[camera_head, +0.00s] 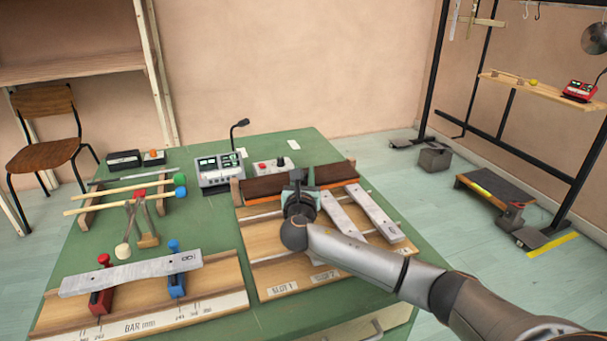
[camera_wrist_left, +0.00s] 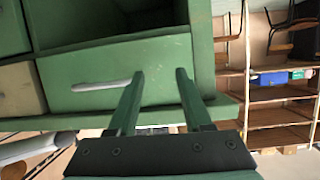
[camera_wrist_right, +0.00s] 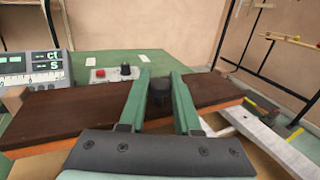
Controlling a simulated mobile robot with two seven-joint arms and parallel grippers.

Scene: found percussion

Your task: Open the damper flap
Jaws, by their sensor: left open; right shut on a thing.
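The damper flap (camera_head: 263,188) is a long dark brown board with an orange lower edge, lying across the back of the wooden slot rack (camera_head: 262,243). In the right wrist view the flap (camera_wrist_right: 70,113) spans the picture, with a dark knob (camera_wrist_right: 160,92) at its middle. My right gripper (camera_wrist_right: 161,78) is shut on this knob; in the head view the gripper (camera_head: 298,178) hides the flap's middle. My left gripper (camera_wrist_left: 153,72) is open and empty, near a green drawer front (camera_wrist_left: 115,75) with a pale handle; the head view does not show it.
Two grey metal bars (camera_head: 372,212) lie on the rack's right side, close to my right arm. A grey meter box (camera_head: 217,170) and a small box with a red knob (camera_head: 275,166) stand behind the rack. Mallets and another bar stand (camera_head: 140,310) fill the left.

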